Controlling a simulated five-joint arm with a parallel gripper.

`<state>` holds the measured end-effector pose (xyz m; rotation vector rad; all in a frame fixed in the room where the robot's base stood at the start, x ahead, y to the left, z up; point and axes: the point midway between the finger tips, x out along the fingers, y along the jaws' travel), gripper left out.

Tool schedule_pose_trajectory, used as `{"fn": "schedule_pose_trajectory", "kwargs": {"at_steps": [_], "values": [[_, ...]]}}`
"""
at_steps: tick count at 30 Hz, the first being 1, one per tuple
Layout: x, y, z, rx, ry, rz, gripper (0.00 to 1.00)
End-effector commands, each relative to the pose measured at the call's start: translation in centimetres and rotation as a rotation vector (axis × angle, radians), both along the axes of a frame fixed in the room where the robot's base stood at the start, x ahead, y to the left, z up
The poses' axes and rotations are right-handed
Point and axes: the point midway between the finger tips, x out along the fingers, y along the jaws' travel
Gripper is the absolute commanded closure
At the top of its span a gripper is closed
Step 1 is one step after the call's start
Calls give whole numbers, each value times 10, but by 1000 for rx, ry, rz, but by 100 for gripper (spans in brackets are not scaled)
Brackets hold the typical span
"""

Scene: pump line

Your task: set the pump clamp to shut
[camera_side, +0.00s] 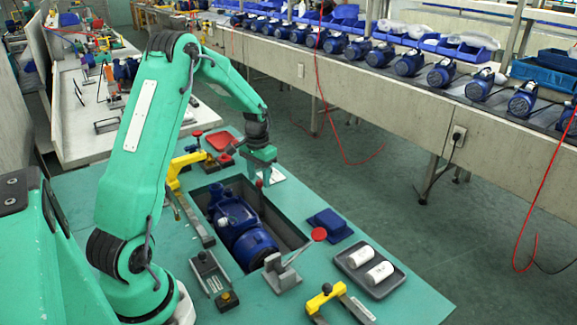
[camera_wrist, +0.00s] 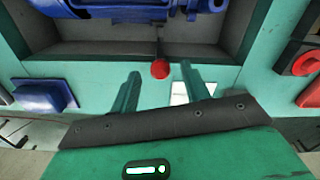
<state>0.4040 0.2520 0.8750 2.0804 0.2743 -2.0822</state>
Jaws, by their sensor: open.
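The blue pump (camera_side: 238,226) lies in a recess in the green bench; part of it shows at the top of the wrist view (camera_wrist: 120,8). At the recess's near end stands a grey clamp (camera_side: 283,274), its lever slanting up to the right to a red knob (camera_side: 319,234). My gripper (camera_side: 262,180) is open and empty above the recess's far right edge, away from that clamp. In the wrist view a red ball (camera_wrist: 160,69) shows between my open fingers (camera_wrist: 158,80). I cannot tell whether it is the same knob or how far below it lies.
A blue block (camera_side: 330,223) and a tray (camera_side: 370,268) with two white cylinders lie right of the recess. Yellow clamps (camera_side: 180,172) (camera_side: 326,298) and a grey fixture (camera_side: 212,277) stand around it. A conveyor of pumps is beyond.

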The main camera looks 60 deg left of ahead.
Motion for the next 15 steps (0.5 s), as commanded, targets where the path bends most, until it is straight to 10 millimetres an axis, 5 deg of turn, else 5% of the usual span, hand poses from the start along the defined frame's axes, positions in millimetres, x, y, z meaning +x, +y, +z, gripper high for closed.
{"fn": "schedule_pose_trajectory", "kwargs": {"at_steps": [15], "values": [[0, 0, -23, 0, -1, 0, 54]]}}
